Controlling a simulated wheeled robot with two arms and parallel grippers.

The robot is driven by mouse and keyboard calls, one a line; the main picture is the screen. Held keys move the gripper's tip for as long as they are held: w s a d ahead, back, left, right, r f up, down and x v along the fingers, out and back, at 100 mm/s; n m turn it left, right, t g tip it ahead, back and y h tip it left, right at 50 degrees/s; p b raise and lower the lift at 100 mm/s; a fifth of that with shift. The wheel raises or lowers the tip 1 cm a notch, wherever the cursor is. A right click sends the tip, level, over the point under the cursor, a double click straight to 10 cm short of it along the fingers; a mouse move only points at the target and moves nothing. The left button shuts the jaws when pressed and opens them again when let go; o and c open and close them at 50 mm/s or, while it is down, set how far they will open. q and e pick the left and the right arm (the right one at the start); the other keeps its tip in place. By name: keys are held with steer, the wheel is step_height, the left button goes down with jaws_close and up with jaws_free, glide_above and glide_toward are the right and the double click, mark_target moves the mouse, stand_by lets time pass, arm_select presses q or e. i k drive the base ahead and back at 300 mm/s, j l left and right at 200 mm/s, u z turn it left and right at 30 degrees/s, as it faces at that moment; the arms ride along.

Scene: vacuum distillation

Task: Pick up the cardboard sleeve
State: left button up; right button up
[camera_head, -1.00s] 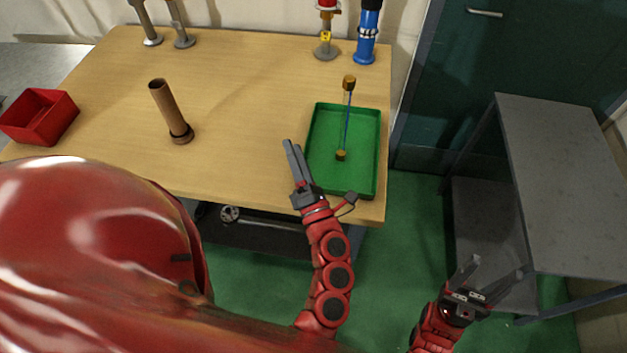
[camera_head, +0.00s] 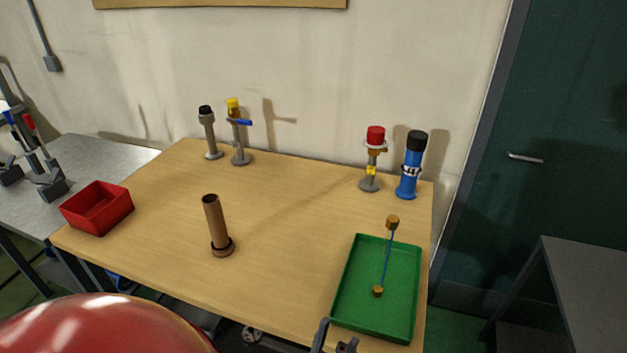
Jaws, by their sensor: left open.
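The cardboard sleeve (camera_head: 216,224) is a brown, open-topped tube. It stands nearly upright on a wider dark brown ring base on the wooden table, left of the middle.
A green tray (camera_head: 345,290) holds a thin blue rod with brown ends (camera_head: 386,258). A red box (camera_head: 98,207) sits at the left edge. Grey fixtures (camera_head: 239,140), a red-capped stand (camera_head: 372,165) and a blue cylinder (camera_head: 411,168) stand at the back. The table around the sleeve is clear.

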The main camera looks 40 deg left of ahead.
mark_target(222, 246)
steer(key=u, duration=1.7)
steer(key=i, duration=0.4)
